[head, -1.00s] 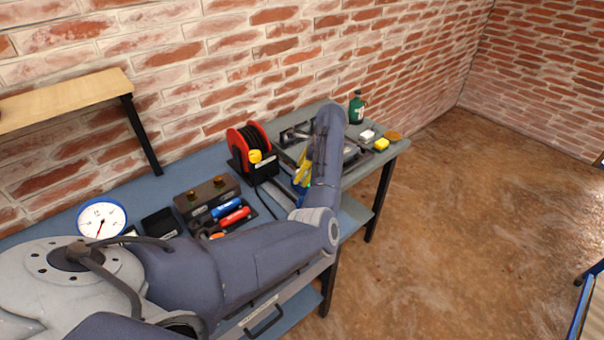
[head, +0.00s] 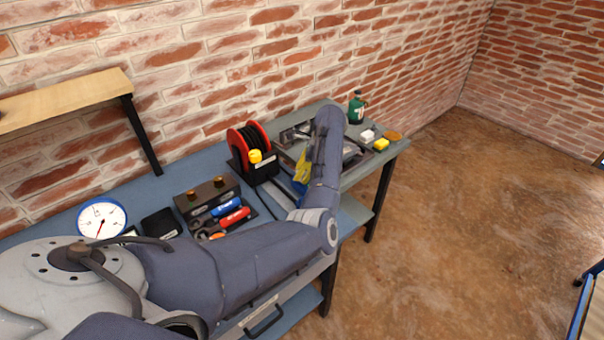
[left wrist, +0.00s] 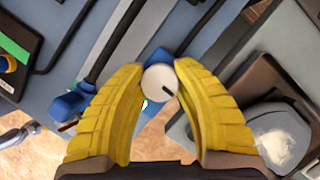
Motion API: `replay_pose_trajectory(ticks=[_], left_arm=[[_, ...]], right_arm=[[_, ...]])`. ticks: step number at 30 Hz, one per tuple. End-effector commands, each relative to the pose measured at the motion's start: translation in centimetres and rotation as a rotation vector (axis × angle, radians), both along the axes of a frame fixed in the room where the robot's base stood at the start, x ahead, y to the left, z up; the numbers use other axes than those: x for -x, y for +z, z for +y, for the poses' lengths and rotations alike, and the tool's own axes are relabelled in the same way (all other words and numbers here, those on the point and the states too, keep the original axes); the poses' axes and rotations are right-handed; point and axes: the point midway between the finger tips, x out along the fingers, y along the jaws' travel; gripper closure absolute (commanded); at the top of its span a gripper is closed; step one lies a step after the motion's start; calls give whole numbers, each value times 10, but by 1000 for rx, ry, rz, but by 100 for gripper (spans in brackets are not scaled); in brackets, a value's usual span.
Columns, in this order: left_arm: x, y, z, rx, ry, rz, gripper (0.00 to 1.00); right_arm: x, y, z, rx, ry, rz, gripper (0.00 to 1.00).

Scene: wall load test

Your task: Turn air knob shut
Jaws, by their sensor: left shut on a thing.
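The air knob (left wrist: 157,87) is a round, pale grey knob with a short black mark on its face, in the left wrist view. It sits against a blue fitting (left wrist: 160,56). My left gripper (left wrist: 160,74) has its yellow ribbed fingers on both sides of the knob and is shut on it. In the head view the yellow fingers of my left gripper (head: 302,172) show beside my forearm, over the bench. The knob is hidden there. My right gripper is not in view.
A red and black reel (head: 250,142) stands just left of the gripper on the bench (head: 165,188). A round gauge (head: 102,221), tools (head: 232,213), a green bottle (head: 356,107) and a yellow block (head: 381,144) are around it. A brick wall rises behind.

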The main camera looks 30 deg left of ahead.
Motion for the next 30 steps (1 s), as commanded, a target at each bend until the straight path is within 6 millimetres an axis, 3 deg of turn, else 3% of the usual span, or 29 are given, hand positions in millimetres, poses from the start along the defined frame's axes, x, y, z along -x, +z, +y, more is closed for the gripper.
replay_pose_trajectory(ticks=[13, 30], left_arm=[[1, -1, -1, 1, -96, 0, 99], [1, -2, 0, 0, -609, 1, 99]], right_arm=[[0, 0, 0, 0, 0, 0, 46], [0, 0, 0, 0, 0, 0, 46]])
